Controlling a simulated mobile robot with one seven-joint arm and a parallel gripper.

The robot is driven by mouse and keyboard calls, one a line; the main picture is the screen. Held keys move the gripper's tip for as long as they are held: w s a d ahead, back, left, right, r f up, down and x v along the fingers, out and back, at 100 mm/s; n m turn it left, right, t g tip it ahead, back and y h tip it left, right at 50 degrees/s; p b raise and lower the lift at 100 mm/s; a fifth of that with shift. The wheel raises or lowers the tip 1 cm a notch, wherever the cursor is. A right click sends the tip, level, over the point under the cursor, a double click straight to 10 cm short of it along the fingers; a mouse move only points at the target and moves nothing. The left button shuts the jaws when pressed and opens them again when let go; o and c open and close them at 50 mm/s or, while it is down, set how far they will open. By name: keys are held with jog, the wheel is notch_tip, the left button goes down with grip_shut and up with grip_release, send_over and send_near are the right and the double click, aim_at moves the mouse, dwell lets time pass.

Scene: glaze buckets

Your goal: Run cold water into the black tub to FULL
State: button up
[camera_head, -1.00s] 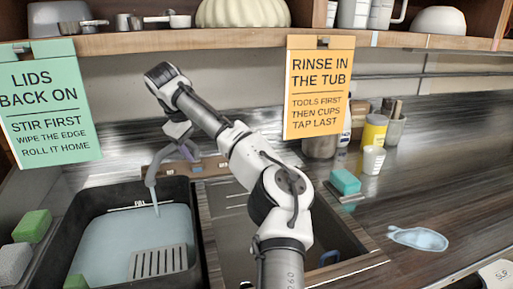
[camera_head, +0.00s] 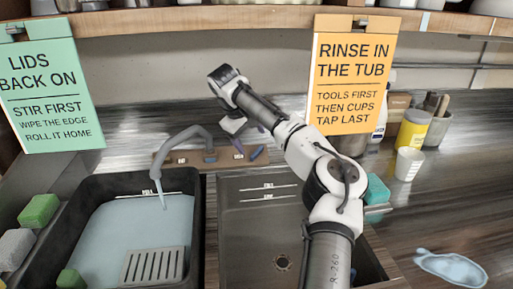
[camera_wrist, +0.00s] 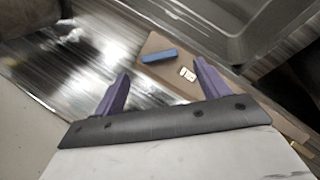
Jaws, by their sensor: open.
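The black tub (camera_head: 193,225) stands at the left in the head view and holds pale blue water (camera_head: 115,232). The surface lies close to the FULL line (camera_head: 160,194); I cannot tell the exact gap. The grey spout (camera_head: 180,137) hangs over the tub, and a stream (camera_head: 160,194) falls from it. My gripper (camera_head: 238,146) is above the right end of the wooden tap plate. In the wrist view my gripper (camera_wrist: 163,86) is open and empty, its purple fingers apart.
A second basin (camera_head: 258,225) with a drain is empty, right of the tub. A slatted grey grate (camera_head: 153,266) and green sponges (camera_head: 38,211) are at the tub. The shelf and orange sign (camera_head: 352,75) hang above.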

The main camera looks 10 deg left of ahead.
aim_at(256, 151)
jog(key=p+x, duration=0.1)
jog(key=x, duration=0.5)
jog(key=shift+w+d+f, duration=0.1)
jog(key=shift+f, duration=0.1)
jog(key=c, duration=1)
